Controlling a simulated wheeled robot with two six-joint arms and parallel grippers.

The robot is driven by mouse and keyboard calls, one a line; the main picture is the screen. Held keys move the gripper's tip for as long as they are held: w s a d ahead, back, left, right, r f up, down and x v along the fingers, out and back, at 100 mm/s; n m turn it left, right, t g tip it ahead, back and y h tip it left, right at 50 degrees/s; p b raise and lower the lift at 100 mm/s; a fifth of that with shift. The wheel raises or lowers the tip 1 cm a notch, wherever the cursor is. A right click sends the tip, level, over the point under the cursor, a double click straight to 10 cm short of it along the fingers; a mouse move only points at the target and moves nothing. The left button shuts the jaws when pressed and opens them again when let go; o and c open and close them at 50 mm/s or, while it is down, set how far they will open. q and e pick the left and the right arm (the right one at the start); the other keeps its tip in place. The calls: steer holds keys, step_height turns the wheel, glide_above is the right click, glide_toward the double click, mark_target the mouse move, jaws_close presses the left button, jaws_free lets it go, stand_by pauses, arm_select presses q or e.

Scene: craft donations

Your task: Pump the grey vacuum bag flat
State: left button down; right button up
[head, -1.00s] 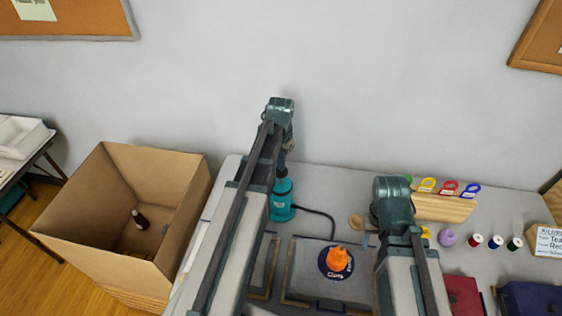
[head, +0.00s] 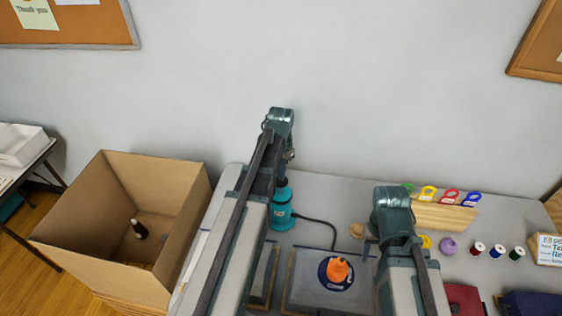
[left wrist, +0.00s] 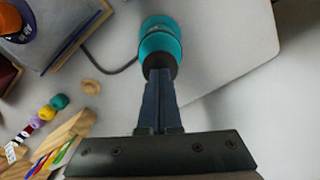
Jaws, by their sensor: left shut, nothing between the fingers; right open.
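A teal pump (head: 281,208) stands upright on the table with a black hose running right from it. My left gripper (head: 284,172) is shut and empty, pointing down at the pump's top. In the left wrist view its shut fingertips (left wrist: 158,75) meet or overlap the pump's dark top; whether they touch I cannot tell. The grey bag (head: 303,283) lies right of the pump and looks low, with a darker border.
A deep open cardboard box (head: 82,235) with a dark bottle stands left of the table. A wooden block (head: 440,214) with coloured loops, a purple ball (head: 449,246), thread spools (head: 497,250) and red and blue boxes are right. A beige ring (head: 357,230) lies behind the bag.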

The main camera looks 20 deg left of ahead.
arm_select(q)
step_height(320, 180, up, 8)
steer(key=p, duration=0.7)
steer(key=shift+f, duration=0.1)
step_height(320, 180, down, 11)
steer(key=b, duration=1.1)
step_height(320, 180, up, 11)
steer(key=p, duration=1.1)
